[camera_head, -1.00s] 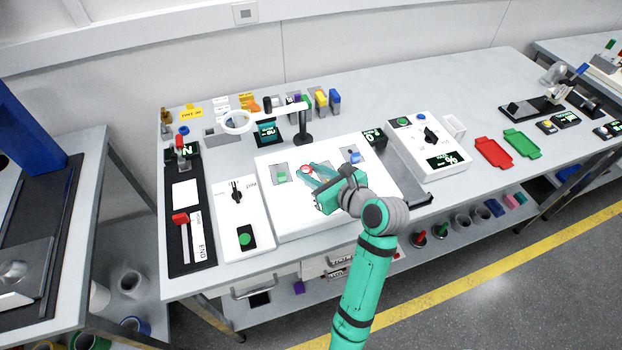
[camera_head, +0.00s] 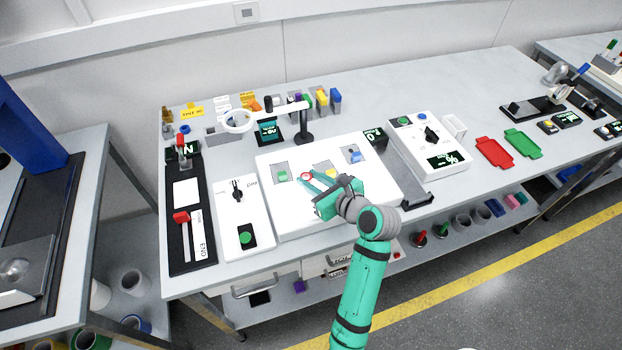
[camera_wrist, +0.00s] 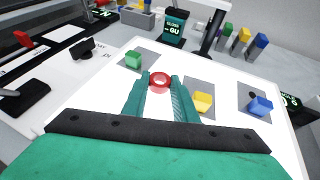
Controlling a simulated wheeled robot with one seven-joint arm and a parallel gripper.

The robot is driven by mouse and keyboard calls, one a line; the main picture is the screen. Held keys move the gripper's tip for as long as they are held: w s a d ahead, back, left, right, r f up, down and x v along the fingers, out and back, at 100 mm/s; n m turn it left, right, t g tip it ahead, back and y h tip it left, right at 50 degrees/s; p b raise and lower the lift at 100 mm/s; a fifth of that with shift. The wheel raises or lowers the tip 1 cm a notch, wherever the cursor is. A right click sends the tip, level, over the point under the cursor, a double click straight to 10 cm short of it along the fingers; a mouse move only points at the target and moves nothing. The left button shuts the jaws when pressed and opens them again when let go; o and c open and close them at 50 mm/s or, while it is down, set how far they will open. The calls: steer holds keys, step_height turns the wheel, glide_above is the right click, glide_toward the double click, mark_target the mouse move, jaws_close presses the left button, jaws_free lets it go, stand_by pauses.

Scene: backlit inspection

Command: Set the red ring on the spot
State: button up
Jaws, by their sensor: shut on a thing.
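The red ring (camera_wrist: 160,83) is between the fingertips of my gripper (camera_wrist: 160,79) in the wrist view, and my gripper is shut on it. In the head view the ring (camera_head: 306,177) shows at the tips of my gripper (camera_head: 308,178), over the white lit panel (camera_head: 290,222). I cannot tell whether the ring touches the panel. I cannot make out a separate marked spot; my fingers and palm cover part of the panel.
On the panel, a green block (camera_wrist: 133,60), a yellow block (camera_wrist: 203,102) and a blue block (camera_wrist: 261,106) sit on grey patches around the gripper. A ring-headed lamp (camera_head: 238,121) stands behind. A dial box (camera_head: 428,142) is right of the panel.

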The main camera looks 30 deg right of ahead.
steer(key=o, duration=0.7)
steer(key=shift+f, duration=0.2)
steer(key=shift+w+f, duration=0.1)
steer(key=shift+d, duration=0.1)
steer(key=shift+f, duration=0.1)
